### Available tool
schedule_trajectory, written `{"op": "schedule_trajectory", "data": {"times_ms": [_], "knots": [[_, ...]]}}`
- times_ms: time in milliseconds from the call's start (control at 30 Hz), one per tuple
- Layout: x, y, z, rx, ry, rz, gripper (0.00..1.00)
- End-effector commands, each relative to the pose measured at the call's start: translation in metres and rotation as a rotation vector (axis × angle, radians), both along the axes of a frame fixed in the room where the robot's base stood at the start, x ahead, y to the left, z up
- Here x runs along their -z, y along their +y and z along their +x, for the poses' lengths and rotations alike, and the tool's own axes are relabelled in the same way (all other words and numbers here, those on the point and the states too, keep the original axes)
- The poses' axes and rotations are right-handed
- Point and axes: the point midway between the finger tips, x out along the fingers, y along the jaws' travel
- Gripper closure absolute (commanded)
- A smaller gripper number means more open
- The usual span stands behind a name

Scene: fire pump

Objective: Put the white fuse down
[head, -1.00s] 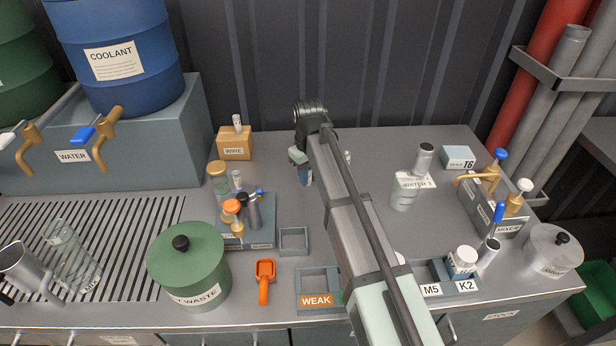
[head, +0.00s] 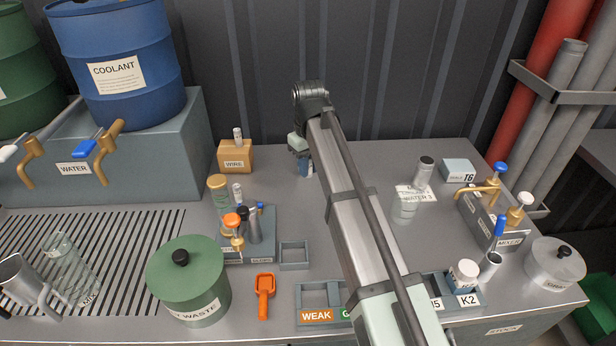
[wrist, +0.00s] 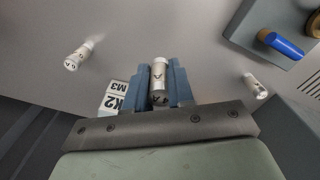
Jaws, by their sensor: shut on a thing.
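In the wrist view the white fuse (wrist: 159,74) is a small pale cylinder with dark marks, held between the two blue fingers of my gripper (wrist: 160,82). My gripper is shut on it. In the head view my gripper (head: 304,168) is at the back of the bench, right of the wire box, and its fingers hide the fuse there. I cannot tell whether the fuse touches the surface below.
Two other small white cylinders lie apart from my gripper in the wrist view, one on the left (wrist: 78,55) and one on the right (wrist: 255,87). The wire box (head: 235,157) and rack (head: 262,246) are left of my arm.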

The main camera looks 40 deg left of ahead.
Motion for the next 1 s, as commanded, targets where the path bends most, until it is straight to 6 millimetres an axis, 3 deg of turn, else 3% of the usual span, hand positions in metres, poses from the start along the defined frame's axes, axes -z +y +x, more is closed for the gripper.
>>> {"op": "schedule_trajectory", "data": {"times_ms": [167, 333, 500, 700, 867, 1000], "knots": [[-0.014, 0.006, -0.008, -0.013, 0.000, 0.001, 1.00], [-0.021, 0.033, -0.039, -0.066, -0.002, 0.004, 1.00], [-0.040, 0.103, -0.065, -0.136, -0.006, 0.010, 1.00], [-0.067, 0.188, -0.077, -0.206, -0.009, 0.014, 1.00], [-0.087, 0.246, -0.072, -0.304, -0.008, 0.013, 1.00], [-0.097, 0.276, -0.057, -0.410, -0.006, 0.010, 1.00]]}}
